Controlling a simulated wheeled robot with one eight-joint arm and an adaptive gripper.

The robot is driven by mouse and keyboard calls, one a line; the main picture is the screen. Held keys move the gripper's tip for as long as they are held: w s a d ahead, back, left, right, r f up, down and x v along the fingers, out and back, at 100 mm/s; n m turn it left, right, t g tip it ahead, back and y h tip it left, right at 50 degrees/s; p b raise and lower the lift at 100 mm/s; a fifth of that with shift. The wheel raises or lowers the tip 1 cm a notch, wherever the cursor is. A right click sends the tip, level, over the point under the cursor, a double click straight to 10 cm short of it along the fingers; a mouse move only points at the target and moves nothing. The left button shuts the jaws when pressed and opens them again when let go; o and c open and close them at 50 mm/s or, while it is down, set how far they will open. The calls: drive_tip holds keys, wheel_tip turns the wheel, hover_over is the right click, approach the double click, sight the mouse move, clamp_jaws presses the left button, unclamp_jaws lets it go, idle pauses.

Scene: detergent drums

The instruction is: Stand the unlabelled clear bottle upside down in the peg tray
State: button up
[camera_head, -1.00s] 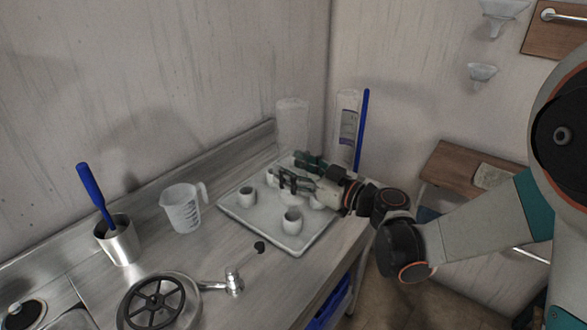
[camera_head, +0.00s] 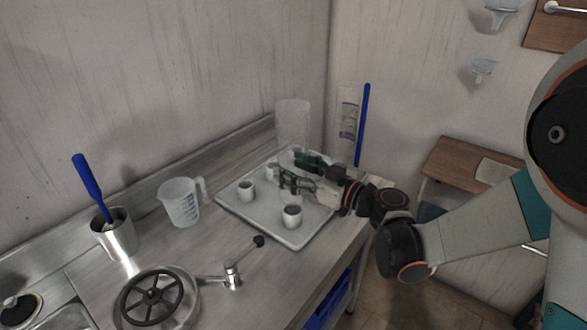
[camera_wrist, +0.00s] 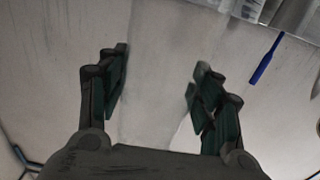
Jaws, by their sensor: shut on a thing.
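The unlabelled clear bottle (camera_head: 293,122) rises above the far end of the peg tray, its wide, flat end up. Its lower part is hidden behind my gripper (camera_head: 286,170). The white peg tray (camera_head: 256,215) lies on the steel counter and has several short pale cup-like pegs, one at the left (camera_head: 246,191) and one at the front (camera_head: 292,216). In the wrist view my gripper (camera_wrist: 156,80) has its fingers apart, with a pale see-through body (camera_wrist: 155,110) between them, which fits the bottle. I cannot tell whether its lower end touches a peg.
A labelled clear bottle (camera_head: 348,118) and a blue-handled tool (camera_head: 362,125) stand just right of the held bottle. A measuring jug (camera_head: 180,204) and a steel cup with a blue-handled brush (camera_head: 117,240) are left. A tap-like lever (camera_head: 233,277) lies in front.

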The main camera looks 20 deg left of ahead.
drive_tip(key=shift+f+b, duration=0.45)
drive_tip(key=shift+f, duration=0.8)
drive_tip(key=o, duration=1.1)
drive_tip(key=shift+o, duration=0.2)
